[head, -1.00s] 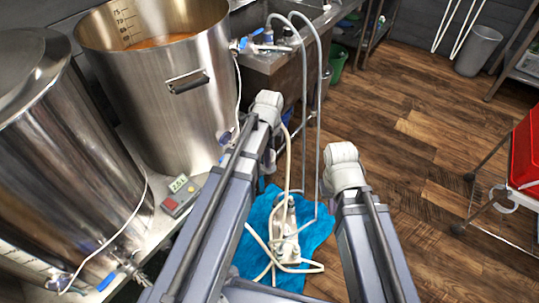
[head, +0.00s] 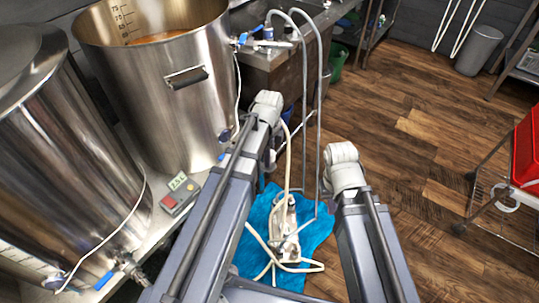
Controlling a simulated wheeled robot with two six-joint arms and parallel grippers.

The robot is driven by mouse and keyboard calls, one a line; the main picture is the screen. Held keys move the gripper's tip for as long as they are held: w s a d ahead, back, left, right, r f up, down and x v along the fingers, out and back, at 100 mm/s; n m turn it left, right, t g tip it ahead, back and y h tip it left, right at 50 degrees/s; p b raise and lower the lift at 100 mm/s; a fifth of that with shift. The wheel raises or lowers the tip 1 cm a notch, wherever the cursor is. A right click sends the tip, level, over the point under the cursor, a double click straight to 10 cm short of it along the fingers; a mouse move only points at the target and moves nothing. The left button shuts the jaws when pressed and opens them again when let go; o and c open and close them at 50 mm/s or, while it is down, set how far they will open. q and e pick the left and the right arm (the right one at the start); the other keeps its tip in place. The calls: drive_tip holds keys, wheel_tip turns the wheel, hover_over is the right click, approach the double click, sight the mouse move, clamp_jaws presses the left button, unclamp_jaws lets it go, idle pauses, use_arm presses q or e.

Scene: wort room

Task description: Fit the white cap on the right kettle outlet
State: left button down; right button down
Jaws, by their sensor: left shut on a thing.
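The right kettle (head: 160,105) is a large open steel pot with a brown liquid inside. Its outlet is low on its right side, where a small blue handle (head: 223,156) shows, partly hidden by my left arm. The left kettle (head: 62,165) is steel and lidded, with a blue-handled valve (head: 128,267) at its lower right. I cannot make out the white cap. My left arm rises to its elbow and bends down beside the right kettle; its gripper is hidden behind the arm. My right arm bends away at the floor side, and its gripper is hidden too.
A blue mat (head: 318,238) with a pump (head: 288,222) and loose hoses lies on the floor between my arms. A small display box (head: 180,193) stands by the kettles. A sink (head: 268,62) is behind, a red crate (head: 527,150) on a cart at right. Wooden floor between is clear.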

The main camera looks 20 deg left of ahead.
use_arm(q)
drive_tip(key=shift+f+b, duration=0.6)
drive_tip(key=shift+f, duration=0.1)
drive_tip(key=shift+c, duration=1.1)
unclamp_jaws()
drive_tip(key=shift+r, duration=0.1)
drive_tip(key=shift+r, duration=0.1)
wheel_tip(320, 180, up, 8)
drive_tip(key=p, duration=0.8)
drive_tip(key=shift+f, duration=0.2)
drive_tip(key=shift+d, duration=0.1)
